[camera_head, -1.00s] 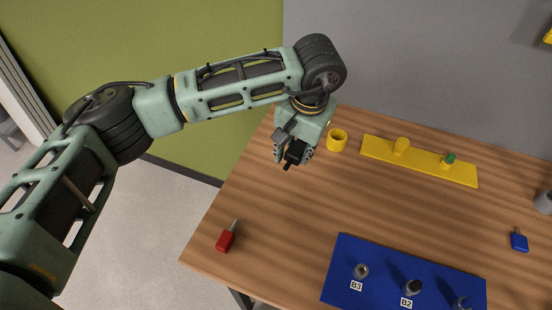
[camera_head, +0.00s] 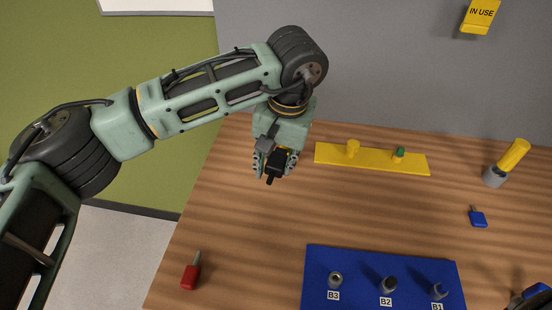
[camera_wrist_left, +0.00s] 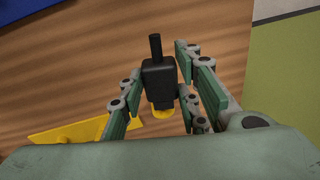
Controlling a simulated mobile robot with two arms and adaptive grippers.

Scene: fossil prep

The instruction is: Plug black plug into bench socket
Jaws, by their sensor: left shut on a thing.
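The black plug (camera_head: 274,165) is held in my left gripper (camera_head: 276,163), above the wooden bench with its prong pointing down toward the viewer. In the left wrist view the black plug (camera_wrist_left: 159,82) sits between the fingers (camera_wrist_left: 160,88), its thin prong pointing to the top. My right gripper is not identifiable.
A yellow strip (camera_head: 380,163) with a yellow peg and green-topped peg lies at the back. A red plug (camera_head: 190,276) lies front left, a blue plug (camera_head: 478,218) right. A yellow plug (camera_head: 514,154) stands in a grey holder under an IN USE sign (camera_head: 481,15). The middle is clear.

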